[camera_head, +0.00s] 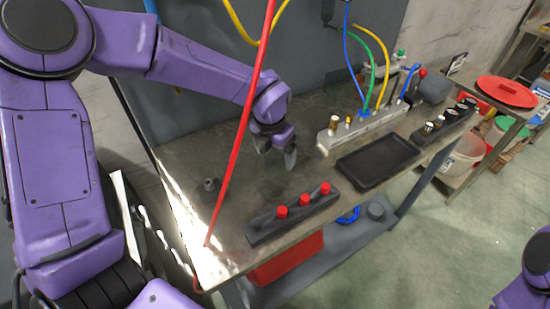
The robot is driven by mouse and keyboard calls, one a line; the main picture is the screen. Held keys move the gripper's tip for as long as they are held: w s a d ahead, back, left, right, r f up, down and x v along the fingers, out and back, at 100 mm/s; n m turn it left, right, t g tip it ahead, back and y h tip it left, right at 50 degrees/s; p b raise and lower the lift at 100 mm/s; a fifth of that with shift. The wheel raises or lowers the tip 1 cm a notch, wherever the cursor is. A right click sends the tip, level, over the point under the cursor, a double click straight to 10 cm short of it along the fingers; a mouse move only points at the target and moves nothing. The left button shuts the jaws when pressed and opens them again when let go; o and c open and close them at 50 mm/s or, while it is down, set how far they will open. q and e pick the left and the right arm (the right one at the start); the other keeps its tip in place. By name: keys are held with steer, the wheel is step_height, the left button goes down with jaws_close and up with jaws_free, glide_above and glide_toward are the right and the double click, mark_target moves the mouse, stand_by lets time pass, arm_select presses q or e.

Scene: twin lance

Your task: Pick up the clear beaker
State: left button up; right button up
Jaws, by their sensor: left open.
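I cannot make out the clear beaker for certain in the head view; it may be hidden or too faint against the grey bench. My left gripper (276,157) is open, pointing down over the middle of the metal workbench (190,155), behind the black rack with red caps. I see nothing clearly between its fingers. Only a purple part of my right arm (528,280) shows at the lower right corner; its gripper is out of view.
A black rack with red caps (262,229) lies at the bench's front edge. A black tray (376,163) is to the right. A manifold with coloured hoses (345,135) stands behind it. A red cable (235,150) crosses before my left arm. A small dark fitting (209,184) stands left.

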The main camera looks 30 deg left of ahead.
arm_select(q)
step_height(320, 180, down, 2)
steer(key=c, duration=1)
steer(key=shift+r, duration=0.1)
steer(key=shift+c, duration=0.2)
